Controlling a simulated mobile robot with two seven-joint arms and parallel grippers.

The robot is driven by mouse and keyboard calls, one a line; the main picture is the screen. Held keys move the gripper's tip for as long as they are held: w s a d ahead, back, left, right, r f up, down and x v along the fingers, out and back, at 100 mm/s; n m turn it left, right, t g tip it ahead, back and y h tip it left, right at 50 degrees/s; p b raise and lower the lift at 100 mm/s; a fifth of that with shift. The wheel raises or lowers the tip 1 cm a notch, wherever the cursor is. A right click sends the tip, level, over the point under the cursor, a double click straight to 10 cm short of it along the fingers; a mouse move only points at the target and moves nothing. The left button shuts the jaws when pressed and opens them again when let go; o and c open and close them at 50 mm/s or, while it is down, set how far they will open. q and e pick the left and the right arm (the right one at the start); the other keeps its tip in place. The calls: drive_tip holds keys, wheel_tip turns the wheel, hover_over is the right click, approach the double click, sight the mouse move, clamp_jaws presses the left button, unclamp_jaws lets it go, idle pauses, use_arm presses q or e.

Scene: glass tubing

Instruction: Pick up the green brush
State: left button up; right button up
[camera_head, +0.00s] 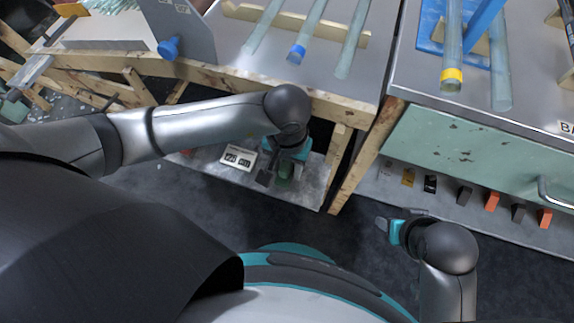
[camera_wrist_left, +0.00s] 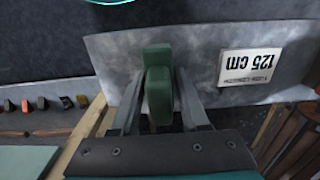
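The green brush (camera_wrist_left: 158,88) stands out between the two fingers of my left gripper (camera_wrist_left: 160,78) in the left wrist view. One finger is on each side of it, with narrow gaps, and firm contact does not show. In the head view the green brush (camera_head: 286,171) is partly hidden under my left gripper (camera_head: 279,178), over the low metal shelf (camera_head: 312,190) of the wooden-legged bench. My right gripper (camera_head: 383,224) is near the floor at the right. It is seen edge-on, so its opening cannot be told.
Wooden bench legs (camera_head: 340,168) stand close to the right. Glass tubes (camera_head: 352,40) lie on the benchtop above. Several small blocks (camera_head: 491,201) sit on the right-hand shelf. The dark floor (camera_head: 240,215) is clear.

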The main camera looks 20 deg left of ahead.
use_arm(q)
clamp_jaws()
drive_tip(key=shift+r, duration=0.1)
idle(0.3)
drive_tip(key=shift+r, duration=0.35)
wheel_tip(320, 180, up, 7)
drive_tip(key=p, duration=0.3)
drive_tip(key=shift+w, duration=0.1)
wheel_tip(320, 180, up, 12)
drive_tip(key=p, duration=0.4)
use_arm(e)
drive_tip(key=s+d+f+g, duration=0.1)
drive_tip(key=s+f, duration=0.1)
drive_tip(key=f, duration=0.5)
drive_tip(key=s+d+f, duration=0.1)
drive_tip(key=s+f, duration=0.2)
drive_tip(key=f, duration=0.4)
drive_tip(key=shift+s+g, duration=0.3)
drive_tip(key=shift+g, duration=0.1)
use_arm(q)
drive_tip(key=shift+r, duration=0.1)
use_arm(e)
drive_tip(key=shift+d, duration=0.1)
use_arm(q)
drive_tip(key=shift+c, duration=0.9)
unclamp_jaws()
clamp_jaws()
